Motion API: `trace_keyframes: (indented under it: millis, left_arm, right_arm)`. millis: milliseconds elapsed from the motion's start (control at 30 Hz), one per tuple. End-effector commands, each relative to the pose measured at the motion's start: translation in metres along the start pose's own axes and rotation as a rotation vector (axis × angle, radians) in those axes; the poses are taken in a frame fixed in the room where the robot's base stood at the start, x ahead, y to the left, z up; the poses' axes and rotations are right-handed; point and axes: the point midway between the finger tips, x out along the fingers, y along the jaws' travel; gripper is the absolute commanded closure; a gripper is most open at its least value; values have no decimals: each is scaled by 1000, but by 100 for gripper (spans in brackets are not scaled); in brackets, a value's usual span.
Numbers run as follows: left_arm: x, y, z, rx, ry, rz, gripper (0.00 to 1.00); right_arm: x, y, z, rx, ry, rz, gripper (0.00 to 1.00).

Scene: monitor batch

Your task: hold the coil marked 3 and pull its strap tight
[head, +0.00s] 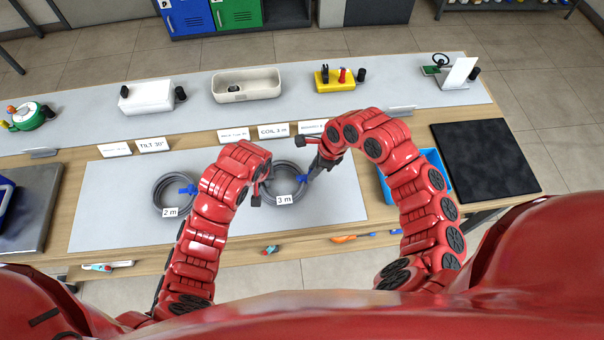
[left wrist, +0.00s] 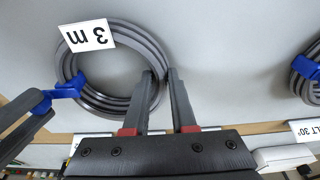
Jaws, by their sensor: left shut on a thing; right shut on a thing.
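The coil marked 3 m (head: 298,193) is a grey ring lying flat on the pale mat. It also shows in the left wrist view (left wrist: 108,105), with its white 3 m tag (left wrist: 87,35). My left gripper (head: 264,186) is shut on the coil's side, with one finger (left wrist: 146,100) inside the ring and the other outside. The blue strap (left wrist: 66,88) is around the coil on the side across from my left gripper. My right gripper (head: 318,163) is shut on the strap's end, beside the coil. The gripped end is partly hidden.
A second grey coil tagged 2 m (head: 160,194) with a blue strap lies to the left. Label cards (head: 272,130) stand behind the coils. A blue tray (head: 432,160) is partly hidden by my right arm. A black pad (head: 485,160) lies at the right.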

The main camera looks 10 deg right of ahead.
Motion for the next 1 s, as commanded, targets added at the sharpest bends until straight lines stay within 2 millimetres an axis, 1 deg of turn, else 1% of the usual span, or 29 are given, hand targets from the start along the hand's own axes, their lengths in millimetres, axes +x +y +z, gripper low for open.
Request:
trace_keyframes:
  millis: [633, 667, 800, 833, 1000]
  left_arm:
    - [0, -2, 0, -2, -1, -4, 100]
    - [0, -2, 0, -2, -1, -4, 100]
    - [0, -2, 0, -2, -1, -3, 100]
    - [0, -1, 0, -1, -1, -3, 100]
    - [0, -1, 0, -1, -1, -2, 100]
  right_arm:
    - [-2, -3, -10, 3, 3, -1, 100]
    - [-2, -3, -10, 3, 3, -1, 69]
    - [-2, -3, -9, 2, 2, 0, 44]
    - [-2, -3, -9, 2, 2, 0, 39]
    - [-2, -2, -9, 1, 1, 0, 39]
